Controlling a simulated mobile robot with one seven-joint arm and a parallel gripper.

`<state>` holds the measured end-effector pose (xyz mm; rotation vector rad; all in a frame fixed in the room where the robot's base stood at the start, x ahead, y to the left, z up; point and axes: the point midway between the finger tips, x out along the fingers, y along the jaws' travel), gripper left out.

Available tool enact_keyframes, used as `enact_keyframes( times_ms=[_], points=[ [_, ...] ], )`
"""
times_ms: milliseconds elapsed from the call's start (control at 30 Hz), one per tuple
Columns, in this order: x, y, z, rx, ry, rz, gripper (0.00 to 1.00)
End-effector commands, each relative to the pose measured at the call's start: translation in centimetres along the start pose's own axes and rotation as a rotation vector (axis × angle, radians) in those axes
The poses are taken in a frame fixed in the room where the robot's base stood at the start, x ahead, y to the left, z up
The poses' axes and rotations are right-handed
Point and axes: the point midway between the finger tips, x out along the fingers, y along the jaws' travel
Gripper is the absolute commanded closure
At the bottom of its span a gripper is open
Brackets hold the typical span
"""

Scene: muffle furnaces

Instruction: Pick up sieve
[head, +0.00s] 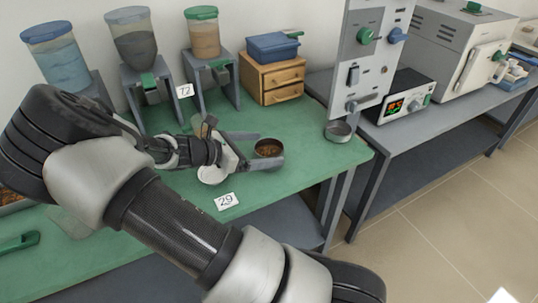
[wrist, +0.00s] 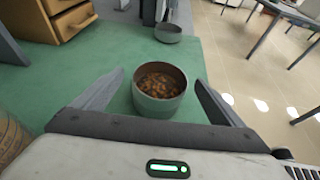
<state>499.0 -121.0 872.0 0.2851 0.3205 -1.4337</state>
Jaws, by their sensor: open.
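A round grey cup-like vessel with brown granules inside, which looks like the sieve (head: 268,150), stands upright on the green bench top near its right end. In the wrist view the sieve (wrist: 160,103) sits between the two fingers of my gripper (wrist: 160,80), with a gap visible on each side. My gripper (head: 259,150) is open and low over the bench, with one finger on each side of the sieve.
A shallow grey dish (head: 338,132) sits beyond the sieve at the bench corner, below a grey panel (head: 371,62). A wooden drawer box (head: 272,78) and hoppers (head: 204,38) stand at the back. Number card 29 (head: 226,201) lies at the front edge.

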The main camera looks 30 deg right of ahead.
Motion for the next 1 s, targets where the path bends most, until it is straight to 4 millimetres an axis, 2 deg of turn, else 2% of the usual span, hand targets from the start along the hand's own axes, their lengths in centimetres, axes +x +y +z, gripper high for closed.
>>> enact_keyframes(
  times_ms=[100,200,467,800,1000],
  points=[
    [1.9,-0.2,-0.1,0.0,-0.002,-0.002,0.08],
    [2.6,-0.1,0.0,0.0,-0.001,-0.001,0.08],
    [2.7,-0.1,0.1,0.0,0.0,0.0,0.1],
    [2.7,-0.1,0.1,0.0,0.0,0.0,0.66],
    [2.7,-0.1,0.1,0.001,0.0,0.0,0.66]
  ],
)
